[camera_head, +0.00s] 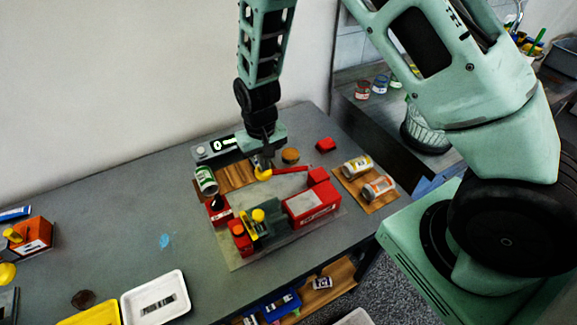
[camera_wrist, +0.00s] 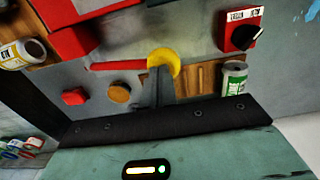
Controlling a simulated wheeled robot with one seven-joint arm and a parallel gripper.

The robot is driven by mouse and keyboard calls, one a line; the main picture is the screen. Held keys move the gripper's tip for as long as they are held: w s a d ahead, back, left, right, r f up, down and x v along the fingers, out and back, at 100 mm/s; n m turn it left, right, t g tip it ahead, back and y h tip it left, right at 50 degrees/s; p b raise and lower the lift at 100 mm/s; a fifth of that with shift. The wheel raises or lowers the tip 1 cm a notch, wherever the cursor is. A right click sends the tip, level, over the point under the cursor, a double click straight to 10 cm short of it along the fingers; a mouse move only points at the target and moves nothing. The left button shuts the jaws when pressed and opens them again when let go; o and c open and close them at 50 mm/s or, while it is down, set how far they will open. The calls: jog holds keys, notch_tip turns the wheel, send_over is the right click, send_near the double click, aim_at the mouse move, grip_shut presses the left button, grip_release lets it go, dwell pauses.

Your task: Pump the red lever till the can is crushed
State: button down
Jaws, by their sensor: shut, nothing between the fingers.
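The red lever (camera_head: 289,169) extends left from the red and green crusher (camera_head: 313,204) and ends in a yellow knob (camera_head: 263,174). In the wrist view the lever (camera_wrist: 115,66) and its knob (camera_wrist: 164,60) lie just beyond my fingertips. My gripper (camera_head: 260,162) is shut and empty, pointing down at the knob. I cannot tell whether the fingers touch it. A green and white can (camera_head: 206,180) stands left of my gripper; it also shows in the wrist view (camera_wrist: 234,80). Whether a can sits inside the crusher is not clear.
Two cans (camera_head: 357,166) (camera_head: 379,188) lie on a wooden board at the right. A brown round button (camera_head: 290,155) and a red block (camera_head: 326,145) are behind the lever. A white tray (camera_head: 155,298) is at the front left. The table's left middle is mostly clear.

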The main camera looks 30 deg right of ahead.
aim_at(263, 177)
jog(key=shift+f, duration=0.15)
jog(key=shift+a+f+b, duration=0.2)
jog(key=shift+f+b, duration=0.3)
jog(key=shift+f, duration=0.15)
jog(key=shift+a+f+b, duration=0.2)
jog(key=shift+f+b, duration=0.25)
jog(key=shift+f, duration=0.25)
jog(key=shift+a+f+b, duration=0.1)
jog(key=shift+f+b, duration=0.85)
jog(key=shift+f, duration=0.35)
jog(key=shift+s, duration=0.1)
